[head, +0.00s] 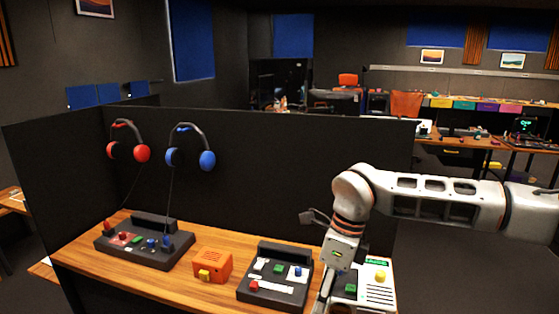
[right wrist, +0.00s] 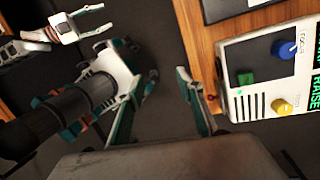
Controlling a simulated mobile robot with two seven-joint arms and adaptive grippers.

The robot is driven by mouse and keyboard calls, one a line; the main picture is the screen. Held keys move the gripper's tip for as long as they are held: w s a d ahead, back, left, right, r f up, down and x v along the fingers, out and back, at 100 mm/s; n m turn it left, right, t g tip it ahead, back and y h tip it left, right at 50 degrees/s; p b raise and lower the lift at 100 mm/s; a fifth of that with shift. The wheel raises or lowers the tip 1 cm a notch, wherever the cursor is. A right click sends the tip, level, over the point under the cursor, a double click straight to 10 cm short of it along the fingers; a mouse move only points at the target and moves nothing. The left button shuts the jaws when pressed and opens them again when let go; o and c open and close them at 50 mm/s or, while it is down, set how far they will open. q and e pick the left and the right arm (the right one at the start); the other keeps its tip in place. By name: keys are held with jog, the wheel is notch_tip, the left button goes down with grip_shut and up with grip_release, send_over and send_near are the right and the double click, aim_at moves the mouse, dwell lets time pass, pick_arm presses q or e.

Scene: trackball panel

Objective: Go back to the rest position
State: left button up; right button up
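My right arm reaches in from the right in the head view and bends down over the desk's right end. Its gripper (head: 326,300) is partly cut off by the bottom edge, beside the white panel (head: 379,285). In the right wrist view my right gripper (right wrist: 160,82) has its fingers apart, with nothing between them. The white panel (right wrist: 262,75) is right of the fingers there, apart from them, with a blue knob, a green button and a yellow knob. My left gripper (right wrist: 95,20) shows at the upper left of the wrist view, fingers apart and empty; it is outside the head view.
The wooden desk (head: 212,287) holds a long dark console (head: 145,245), an orange box (head: 212,265) and a dark button panel (head: 275,274). Red headphones (head: 128,145) and blue headphones (head: 190,150) hang on the black partition (head: 260,170). Floor right of the desk is open.

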jog(key=s+a+g+y, duration=0.2)
jog(key=s+a+y, duration=0.3)
jog(key=a, duration=0.4)
jog(key=s+a+g+y, duration=0.2)
jog(key=s+a+y, duration=0.1)
jog(key=s+a, duration=0.55)
jog(key=a+r+m+t+y, duration=0.2)
jog(key=a+r+m+y, duration=0.45)
jog(key=m+y, duration=0.3)
jog(key=w+d+f+m+t, duration=0.2)
jog(key=w+d+m+t, duration=0.55)
jog(key=m+t, duration=0.7)
jog(key=w+d+f+m+t+h, duration=0.3)
jog(key=d+f+m+t+h, duration=0.2)
jog(key=d+f+m+h, duration=0.5)
jog(key=s+d+f+m+g+h, duration=0.2)
jog(key=s+d+f+m, duration=0.3)
jog(key=f, duration=0.7)
jog(key=s+d+f+m+g+h, duration=0.3)
jog(key=s+d+f+m+h, duration=0.2)
jog(key=s+d+f, duration=0.4)
jog(key=d+f, duration=0.3)
jog(key=f, duration=0.1)
jog(key=shift+s+d+f+m, duration=0.2)
jog(key=shift+s+f+m, duration=0.05)
jog(key=shift+s+m, duration=0.15)
